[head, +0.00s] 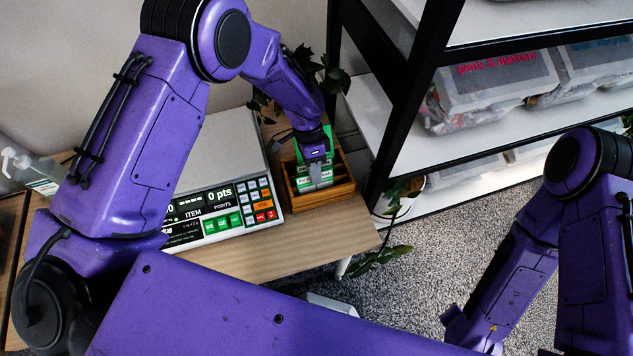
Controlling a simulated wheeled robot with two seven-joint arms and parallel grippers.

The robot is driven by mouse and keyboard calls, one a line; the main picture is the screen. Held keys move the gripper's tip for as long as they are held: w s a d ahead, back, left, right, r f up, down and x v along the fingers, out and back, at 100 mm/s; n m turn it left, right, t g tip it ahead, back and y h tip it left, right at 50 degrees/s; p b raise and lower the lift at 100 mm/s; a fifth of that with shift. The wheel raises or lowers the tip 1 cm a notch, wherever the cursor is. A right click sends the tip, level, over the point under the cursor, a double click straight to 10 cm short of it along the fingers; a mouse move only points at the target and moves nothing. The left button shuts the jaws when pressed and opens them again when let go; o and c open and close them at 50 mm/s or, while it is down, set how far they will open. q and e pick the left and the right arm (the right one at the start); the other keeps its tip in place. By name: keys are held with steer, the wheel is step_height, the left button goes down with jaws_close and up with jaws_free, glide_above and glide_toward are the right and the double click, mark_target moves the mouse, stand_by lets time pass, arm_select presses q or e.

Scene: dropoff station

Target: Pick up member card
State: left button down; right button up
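Green-and-white cards (303,186) stand in a small wooden box (320,200) on the table, right of the scale. I cannot tell which one is the member card. My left gripper (317,178) points down into this box, with its grey fingers at the cards. Its fingertips are small and partly hidden among the cards, so I cannot tell whether they are closed on one. My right arm hangs at the right side, over the floor. Its gripper is not visible.
A scale with a points display (222,205) stands on the wooden table (330,235), left of the box. A spray bottle (38,172) is at the far left. A black-framed shelf (408,95) with plastic bins rises close to the right. Plant leaves (335,78) hang behind the box.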

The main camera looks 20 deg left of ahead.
arm_select(q)
steer(key=shift+w+r+b, duration=0.1)
steer(key=shift+r+b, duration=0.3)
steer(key=shift+r, duration=0.05)
steer(key=s+d+r+b, duration=0.2)
steer(key=s+r+b, duration=0.1)
steer(key=s+r, duration=0.9)
steer(key=shift+s, duration=1)
steer(key=shift+w, duration=0.1)
